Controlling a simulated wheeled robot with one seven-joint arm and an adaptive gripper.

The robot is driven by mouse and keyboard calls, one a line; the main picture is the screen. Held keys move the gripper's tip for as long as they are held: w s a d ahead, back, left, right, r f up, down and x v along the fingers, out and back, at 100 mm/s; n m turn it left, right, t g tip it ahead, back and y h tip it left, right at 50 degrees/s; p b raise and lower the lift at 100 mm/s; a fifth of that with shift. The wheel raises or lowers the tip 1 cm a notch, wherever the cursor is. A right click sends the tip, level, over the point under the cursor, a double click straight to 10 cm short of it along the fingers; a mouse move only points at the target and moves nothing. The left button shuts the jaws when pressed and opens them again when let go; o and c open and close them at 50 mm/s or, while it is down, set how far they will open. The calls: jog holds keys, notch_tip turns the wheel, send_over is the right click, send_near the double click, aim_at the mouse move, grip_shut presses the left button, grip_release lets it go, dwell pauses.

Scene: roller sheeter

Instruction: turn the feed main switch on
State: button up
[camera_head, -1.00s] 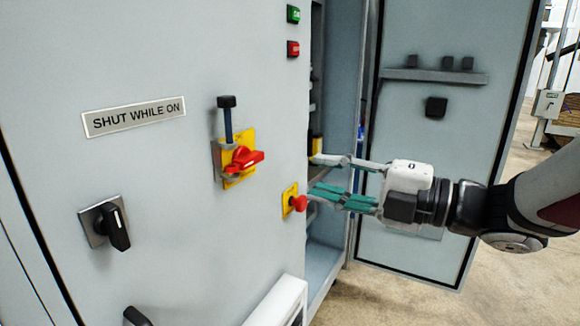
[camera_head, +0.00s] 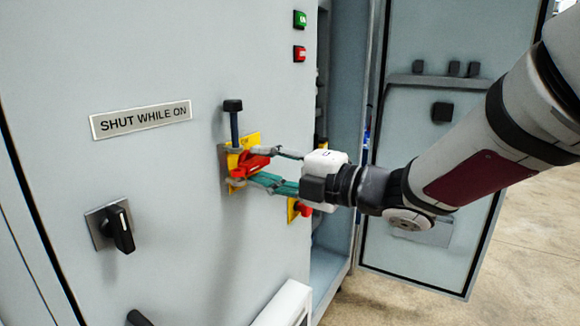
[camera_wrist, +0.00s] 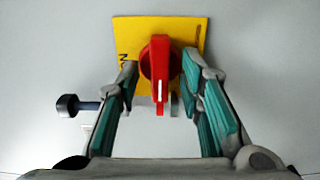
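The red rotary switch handle (camera_head: 254,162) sits on a yellow plate (camera_head: 239,185) on the cabinet front. In the wrist view the red handle (camera_wrist: 160,72) stands in the middle of the yellow plate (camera_wrist: 131,29), its white mark pointing down the picture. My gripper (camera_head: 262,166) is at the switch, and it also shows in the wrist view (camera_wrist: 160,82). Its fingers are open, one on each side of the handle, with gaps visible on both sides. A dark-knobbed pin (camera_head: 233,122) stands upright at the top of the plate; its knob shows in the wrist view (camera_wrist: 67,106).
A red push button (camera_head: 304,209) on a yellow plate is just below my gripper. A black rotary switch (camera_head: 119,228) is at lower left, under the "SHUT WHILE ON" label (camera_head: 140,119). The cabinet door (camera_head: 410,150) stands open at right. A white box edge (camera_head: 283,302) juts out below.

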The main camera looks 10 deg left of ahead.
jog(key=shift+c, duration=0.5)
grip_shut()
jog(key=shift+m, duration=0.3)
jog(key=m+p, duration=0.1)
jog(key=m, duration=0.2)
jog(key=shift+m, duration=0.3)
jog(key=m+p, duration=0.3)
jog(key=m, duration=0.1)
jog(key=m+p, duration=0.3)
jog(key=m, duration=0.2)
jog(key=shift+m+p, duration=1.95)
jog(key=shift+m, duration=0.35)
jog(key=shift+f, duration=0.1)
